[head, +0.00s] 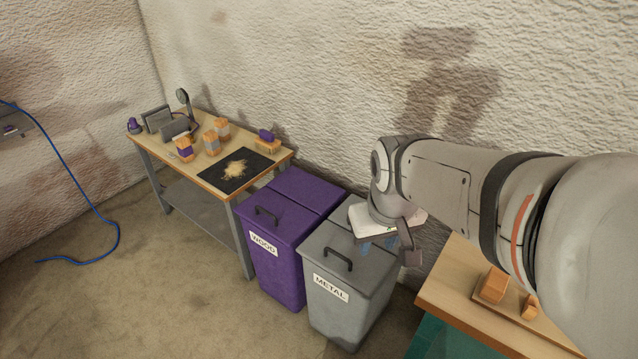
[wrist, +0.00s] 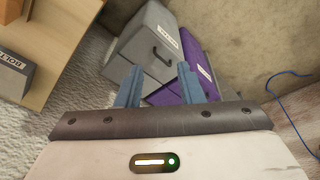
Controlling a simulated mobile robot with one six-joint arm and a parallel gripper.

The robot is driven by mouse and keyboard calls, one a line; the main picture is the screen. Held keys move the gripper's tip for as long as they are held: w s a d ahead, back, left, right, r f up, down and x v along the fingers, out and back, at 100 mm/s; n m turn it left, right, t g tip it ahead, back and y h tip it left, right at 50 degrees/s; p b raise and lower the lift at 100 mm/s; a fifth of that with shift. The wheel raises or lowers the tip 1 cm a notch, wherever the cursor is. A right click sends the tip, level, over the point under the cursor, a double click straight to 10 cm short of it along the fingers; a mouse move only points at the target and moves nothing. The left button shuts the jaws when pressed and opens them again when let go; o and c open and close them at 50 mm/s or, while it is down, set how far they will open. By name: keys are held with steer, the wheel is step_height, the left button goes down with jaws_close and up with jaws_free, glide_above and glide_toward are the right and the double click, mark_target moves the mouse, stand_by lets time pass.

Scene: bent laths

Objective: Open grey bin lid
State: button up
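The grey bin (head: 345,299) labelled METAL stands on the floor with its lid (head: 334,238) shut. A dark bar handle (head: 338,256) sits on the front part of the lid. In the wrist view the grey bin (wrist: 143,68) and its handle (wrist: 160,55) show beyond my fingers. My gripper (head: 378,243) is over the back right of the lid, behind and right of the handle, apparently above it. In the wrist view its two blue fingers (wrist: 158,78) are spread with nothing between them. My arm and gripper hide the bin's back right part.
A purple bin (head: 277,252) labelled WOOD stands close at the left of the grey bin. A workbench (head: 200,183) with several wooden blocks is further left. A wooden-topped bench (head: 455,285) is at the right. The wall is close behind; the floor in front is clear.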

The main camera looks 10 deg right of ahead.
steer(key=w+f+n+b, duration=0.35)
steer(key=w+f, duration=0.75)
steer(key=w, duration=0.4)
steer(key=n+g+h+b, duration=0.1)
steer(key=n+b, duration=0.3)
glide_toward(340, 255)
steer(key=f, duration=0.5)
steer(key=w+f, duration=0.1)
steer(key=f, duration=0.2)
steer(key=shift+w+d+b, duration=0.1)
steer(key=shift+d+b, duration=0.2)
steer(key=shift+b, duration=0.05)
jaws_close()
